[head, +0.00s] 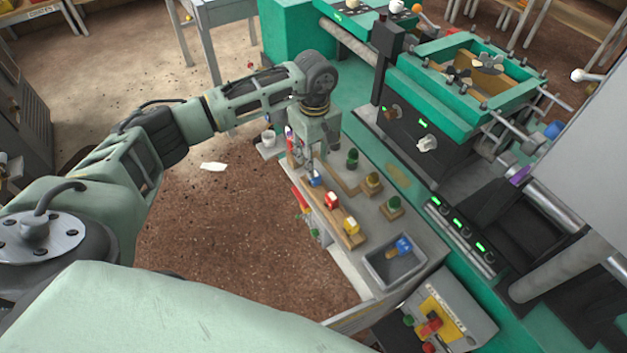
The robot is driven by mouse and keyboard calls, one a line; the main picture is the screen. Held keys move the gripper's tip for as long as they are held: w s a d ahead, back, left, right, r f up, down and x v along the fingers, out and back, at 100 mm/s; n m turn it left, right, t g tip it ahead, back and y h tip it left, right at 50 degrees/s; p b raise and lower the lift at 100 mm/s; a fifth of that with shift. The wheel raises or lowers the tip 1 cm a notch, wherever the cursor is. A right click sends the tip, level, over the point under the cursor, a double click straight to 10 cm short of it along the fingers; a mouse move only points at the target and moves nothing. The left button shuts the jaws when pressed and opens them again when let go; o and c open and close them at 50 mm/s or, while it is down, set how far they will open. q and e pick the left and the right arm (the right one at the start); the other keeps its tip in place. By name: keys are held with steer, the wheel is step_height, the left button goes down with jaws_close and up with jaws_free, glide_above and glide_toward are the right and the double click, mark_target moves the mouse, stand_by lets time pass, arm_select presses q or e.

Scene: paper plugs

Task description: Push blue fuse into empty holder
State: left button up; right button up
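My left gripper (310,168) points down over the far end of a wooden strip on the grey bench. A small blue fuse (315,179) shows right at its fingertips, at the strip's far end. I cannot tell whether the fingers grip it or how deep it sits. A red fuse (331,200) and a yellow fuse (351,225) stand along the same wooden strip (341,214). Another blue piece (403,245) lies in a grey tray (372,272) at the near end. Which holder is empty is too small to tell. My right gripper is not in view.
Separate wooden blocks with a dark green piece (352,158), a yellowish piece (373,179) and a green piece (393,202) stand right of the strip. A white cup (268,138) is at the far left. The green machine (440,110) borders the bench on the right.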

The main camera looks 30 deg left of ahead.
arm_select(q)
steer(key=shift+f, duration=0.95)
steer(key=shift+b, duration=0.3)
steer(key=shift+f+b, duration=1.85)
steer(key=shift+f, duration=0.1)
jaws_close()
steer(key=shift+r+p, duration=1.3)
steer(key=shift+r, duration=1.2)
